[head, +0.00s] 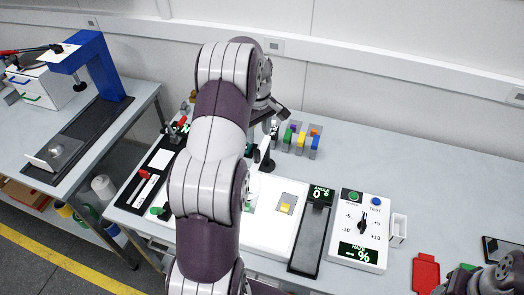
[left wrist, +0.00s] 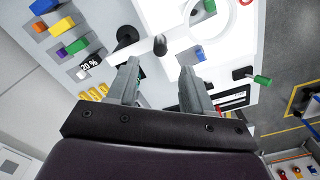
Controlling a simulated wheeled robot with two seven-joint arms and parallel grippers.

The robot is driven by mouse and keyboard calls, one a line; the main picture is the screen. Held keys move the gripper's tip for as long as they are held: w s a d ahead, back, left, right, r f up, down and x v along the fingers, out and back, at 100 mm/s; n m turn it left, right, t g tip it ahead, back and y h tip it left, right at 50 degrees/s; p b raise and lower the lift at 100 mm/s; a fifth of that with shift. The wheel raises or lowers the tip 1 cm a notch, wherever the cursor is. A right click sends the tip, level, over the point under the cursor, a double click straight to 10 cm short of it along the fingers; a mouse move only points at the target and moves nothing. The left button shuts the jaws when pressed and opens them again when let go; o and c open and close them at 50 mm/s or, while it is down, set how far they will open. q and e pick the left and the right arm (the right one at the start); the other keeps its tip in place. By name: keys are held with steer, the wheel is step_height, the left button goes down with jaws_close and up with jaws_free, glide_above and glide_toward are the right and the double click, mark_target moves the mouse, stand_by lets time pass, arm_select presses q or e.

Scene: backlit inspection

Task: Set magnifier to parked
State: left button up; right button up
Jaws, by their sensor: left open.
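The magnifier's black post (head: 266,153) stands at the back edge of the lit white panel (head: 262,228). In the left wrist view a dark round base (left wrist: 126,35) and a short arm with a rounded end (left wrist: 160,45) show just beyond my fingertips. A pale ring (left wrist: 196,12), perhaps the lens, is at the top edge; my arm hides that spot in the head view. My left gripper (left wrist: 160,76) is open, with nothing between its fingers. In the head view its tip is largely hidden by my left arm.
Coloured blocks in a rack (head: 300,140) stand behind the panel. A control box with a dial (head: 361,222) and a black angle strip (head: 311,240) are to the right. The bench's back right is clear.

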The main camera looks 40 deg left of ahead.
mark_target(256, 150)
arm_select(q)
steer(key=f+p, duration=0.1)
steer(key=f, duration=0.2)
steer(key=f+p, duration=0.1)
steer(key=f, duration=0.2)
steer(key=a+f+p, duration=0.1)
steer(key=f, duration=0.2)
steer(key=shift+f, duration=0.1)
steer(key=shift+d+f+p, duration=0.3)
steer(key=shift+f+p, duration=0.05)
steer(key=shift+f, duration=0.2)
steer(key=shift+a, duration=0.15)
steer(key=shift+c, duration=0.4)
jaws_close()
